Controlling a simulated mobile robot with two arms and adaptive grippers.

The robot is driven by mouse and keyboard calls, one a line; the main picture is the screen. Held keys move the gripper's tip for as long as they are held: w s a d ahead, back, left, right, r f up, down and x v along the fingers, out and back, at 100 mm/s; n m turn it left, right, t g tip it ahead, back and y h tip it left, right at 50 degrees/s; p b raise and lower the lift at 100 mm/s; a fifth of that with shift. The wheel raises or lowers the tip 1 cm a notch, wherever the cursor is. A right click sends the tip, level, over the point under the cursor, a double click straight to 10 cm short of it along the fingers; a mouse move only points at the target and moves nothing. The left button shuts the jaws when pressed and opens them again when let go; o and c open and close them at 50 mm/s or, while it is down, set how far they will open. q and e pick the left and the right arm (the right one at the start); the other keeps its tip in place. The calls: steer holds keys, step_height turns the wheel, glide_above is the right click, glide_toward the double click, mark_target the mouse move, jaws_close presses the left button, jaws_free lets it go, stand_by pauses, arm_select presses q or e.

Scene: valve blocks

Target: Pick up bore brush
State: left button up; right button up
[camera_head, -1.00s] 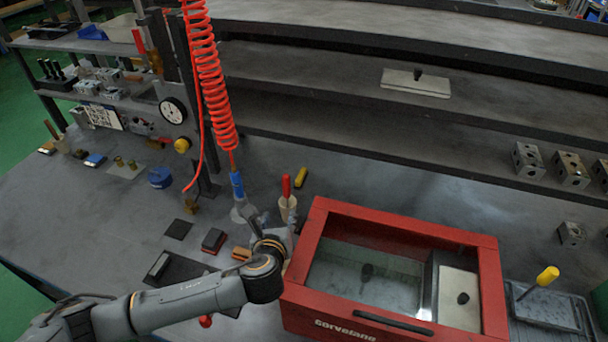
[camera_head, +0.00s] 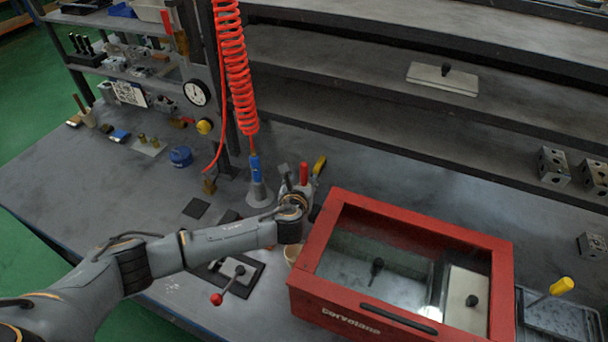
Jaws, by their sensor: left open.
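My left arm comes in from the left. My left gripper (camera_head: 293,180) is open, to the left of the red box, with its fingers pointing toward the back of the bench. A red upright handle (camera_head: 303,171) shows right at the fingers. The gripper hides its lower part, and I cannot tell whether they touch. A yellow handle (camera_head: 319,165) shows just behind and to the right. Another yellow-handled tool (camera_head: 562,286) leans in a grey tray at the far right. I cannot tell which of these is the bore brush. My right gripper is not in view.
A red box with a clear window (camera_head: 395,222) stands close right of the gripper. A coiled red hose (camera_head: 234,75) hangs behind, with a blue-grey nozzle (camera_head: 255,175) to the left. A red-knobbed lever device (camera_head: 232,272) lies below the forearm. Shelves (camera_head: 350,105) run along the back.

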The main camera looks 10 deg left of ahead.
mark_target(303, 175)
arm_select(q)
steer(key=shift+p+x, duration=0.3)
steer(key=shift+x, duration=1.95)
jaws_close()
